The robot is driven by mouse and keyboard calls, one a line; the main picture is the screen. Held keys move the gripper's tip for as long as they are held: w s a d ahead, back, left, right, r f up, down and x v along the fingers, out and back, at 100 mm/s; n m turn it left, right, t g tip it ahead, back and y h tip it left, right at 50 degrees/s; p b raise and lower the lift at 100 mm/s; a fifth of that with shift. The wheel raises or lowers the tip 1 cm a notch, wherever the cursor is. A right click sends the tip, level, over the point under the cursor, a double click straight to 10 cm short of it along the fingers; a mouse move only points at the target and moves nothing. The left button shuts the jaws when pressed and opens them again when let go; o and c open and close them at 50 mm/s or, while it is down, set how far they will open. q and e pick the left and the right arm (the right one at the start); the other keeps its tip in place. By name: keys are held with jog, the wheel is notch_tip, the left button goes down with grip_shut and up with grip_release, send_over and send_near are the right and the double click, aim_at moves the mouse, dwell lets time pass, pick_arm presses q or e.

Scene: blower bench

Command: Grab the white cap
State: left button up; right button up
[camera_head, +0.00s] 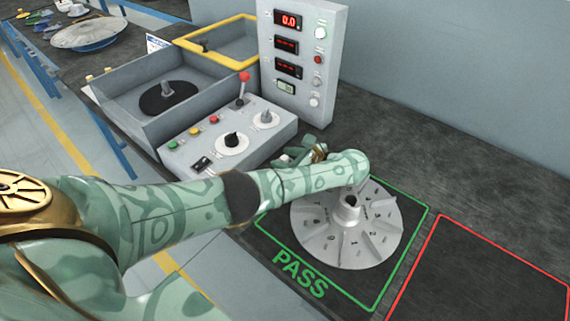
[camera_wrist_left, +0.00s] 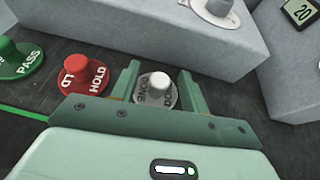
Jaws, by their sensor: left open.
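The white cap (camera_wrist_left: 157,88), a knob on a round lettered base, stands on the dark bench in the left wrist view. My left gripper (camera_wrist_left: 159,76) is open, with one finger on each side of the cap in that view. I cannot tell whether the fingers touch it or how far above the bench they are. In the head view my left gripper (camera_head: 303,154) is partly hidden behind my own forearm, and I cannot make out the white cap there. My right gripper is not in view.
A red HOLD cap (camera_wrist_left: 85,74) and a green PASS cap (camera_wrist_left: 22,58) stand left of the white cap. A grey control box (camera_head: 228,137) and a display panel (camera_head: 303,60) stand behind. A finned impeller (camera_head: 347,230) lies in the green PASS square. The red-outlined square (camera_head: 480,275) is empty.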

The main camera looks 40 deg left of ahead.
pick_arm(q)
jog(key=shift+a+f, duration=0.2)
jog(key=shift+a, duration=0.15)
grip_shut()
jog(key=shift+r, duration=0.15)
